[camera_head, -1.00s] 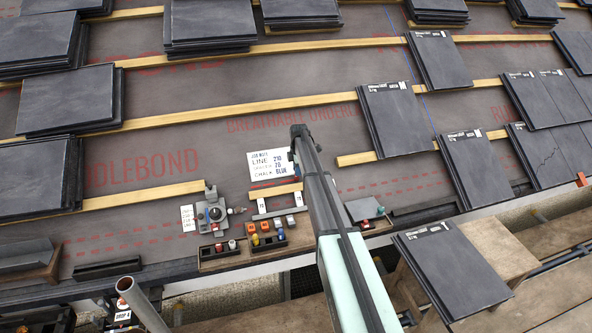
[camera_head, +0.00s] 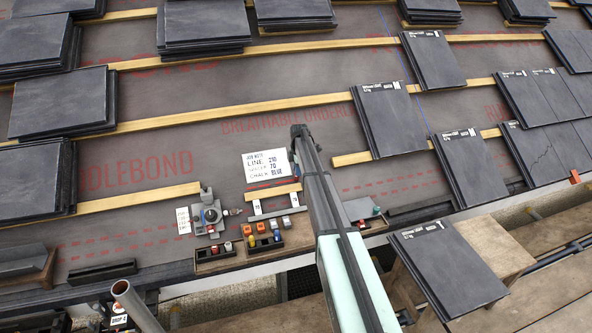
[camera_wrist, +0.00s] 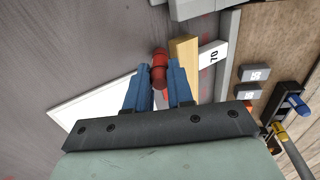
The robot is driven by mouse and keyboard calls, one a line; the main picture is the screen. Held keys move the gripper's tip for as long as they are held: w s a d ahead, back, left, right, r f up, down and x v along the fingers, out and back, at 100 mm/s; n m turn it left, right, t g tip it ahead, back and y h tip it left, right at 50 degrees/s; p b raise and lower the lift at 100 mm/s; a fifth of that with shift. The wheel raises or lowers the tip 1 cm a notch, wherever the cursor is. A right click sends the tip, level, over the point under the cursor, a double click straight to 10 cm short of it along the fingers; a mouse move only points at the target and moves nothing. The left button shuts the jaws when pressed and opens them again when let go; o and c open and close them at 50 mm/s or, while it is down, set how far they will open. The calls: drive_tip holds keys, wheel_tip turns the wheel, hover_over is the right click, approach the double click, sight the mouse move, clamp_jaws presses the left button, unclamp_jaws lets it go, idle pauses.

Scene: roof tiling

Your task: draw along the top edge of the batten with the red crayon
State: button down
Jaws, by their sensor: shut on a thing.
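The red crayon (camera_wrist: 159,66) is held between the blue fingers of my gripper (camera_wrist: 160,88) in the wrist view. Its rounded red end stands out past the fingertips. The short pale wooden batten (camera_wrist: 183,52) lies right beside it, close to the right finger; I cannot tell whether the crayon touches it. In the head view the short batten (camera_head: 273,191) lies just below the white job note (camera_head: 263,164). A red streak runs along the strip between note and batten.
A tray of coloured crayons (camera_head: 263,238) and a chalk-line tool (camera_head: 209,215) stand near the lower edge. Dark tile stacks (camera_head: 390,120) lie right. The underlay left of the note is clear.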

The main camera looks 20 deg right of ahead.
drive_tip(key=s+r, duration=0.4)
drive_tip(key=r, duration=0.5)
drive_tip(key=shift+r, duration=0.4)
idle(0.5)
idle(0.4)
drive_tip(key=s+a+r+m+g+h, duration=0.1)
drive_tip(key=s+a+r+m, duration=0.1)
drive_tip(key=s+m, duration=0.85)
drive_tip(key=s+a+r+m, duration=0.2)
drive_tip(key=s+m, duration=0.7)
drive_tip(key=s, duration=0.2)
drive_tip(key=s+a+r+n, duration=0.1)
drive_tip(key=s+a+r, duration=0.5)
drive_tip(key=s+a, duration=0.3)
drive_tip(key=shift+s+a+r, duration=0.25)
drive_tip(key=shift+s+a, duration=0.15)
drive_tip(key=shift+a, duration=0.65)
